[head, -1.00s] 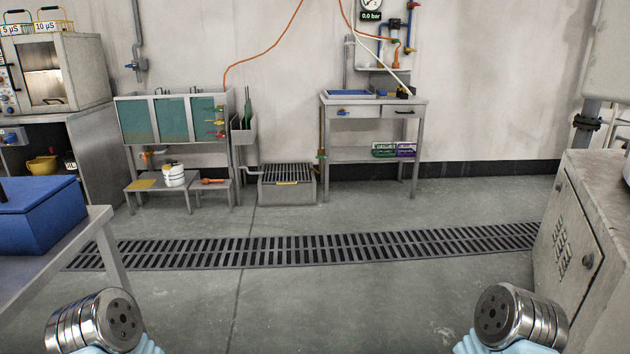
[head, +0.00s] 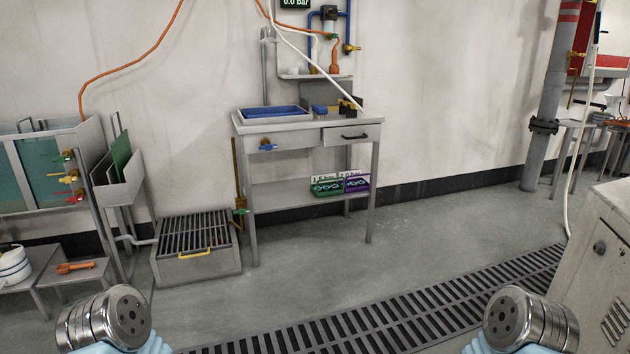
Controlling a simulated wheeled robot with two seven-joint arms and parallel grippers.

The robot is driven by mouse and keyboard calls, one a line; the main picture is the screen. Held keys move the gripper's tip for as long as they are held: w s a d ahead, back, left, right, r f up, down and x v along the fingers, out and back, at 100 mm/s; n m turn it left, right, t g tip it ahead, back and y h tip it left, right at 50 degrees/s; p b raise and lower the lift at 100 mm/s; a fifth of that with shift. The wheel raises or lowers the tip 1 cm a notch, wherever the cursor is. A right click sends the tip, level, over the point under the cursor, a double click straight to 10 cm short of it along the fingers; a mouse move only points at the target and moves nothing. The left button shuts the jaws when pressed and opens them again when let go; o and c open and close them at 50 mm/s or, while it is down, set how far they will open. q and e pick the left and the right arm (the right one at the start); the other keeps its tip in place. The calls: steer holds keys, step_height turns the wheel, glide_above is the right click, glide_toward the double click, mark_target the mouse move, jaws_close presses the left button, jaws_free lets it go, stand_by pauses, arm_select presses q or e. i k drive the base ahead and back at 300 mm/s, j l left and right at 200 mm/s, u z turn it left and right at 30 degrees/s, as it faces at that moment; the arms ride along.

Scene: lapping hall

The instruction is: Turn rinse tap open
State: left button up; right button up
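Several taps show in the head view, and I cannot tell which is the rinse tap. A blue-handled tap (head: 267,147) is on the front of the steel bench (head: 300,130). A green-handled valve (head: 240,211) is on the low pipe at the bench's left leg. Green (head: 65,156), yellow (head: 68,179) and red (head: 73,197) handled valves sit on the side of the left sink unit. A brass-coloured tap (head: 351,48) is on the wall piping. My two arms show only as metal cylinders at the bottom corners, far from the taps. No gripper fingers are visible.
A floor drain grate (head: 380,324) crosses the foreground. A grated box (head: 196,262) stands left of the bench, and a low table with an orange tool (head: 75,267) farther left. A grey cabinet (head: 600,265) stands at right. Floor before the bench is clear.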

mark_target(268, 147)
steer(key=i+l+u, duration=0.15)
steer(key=i, duration=0.4)
steer(key=i+l+u, duration=0.1)
steer(key=i, duration=0.45)
steer(key=i+l+u, duration=0.15)
steer(key=i, duration=0.35)
steer(key=l, duration=0.1)
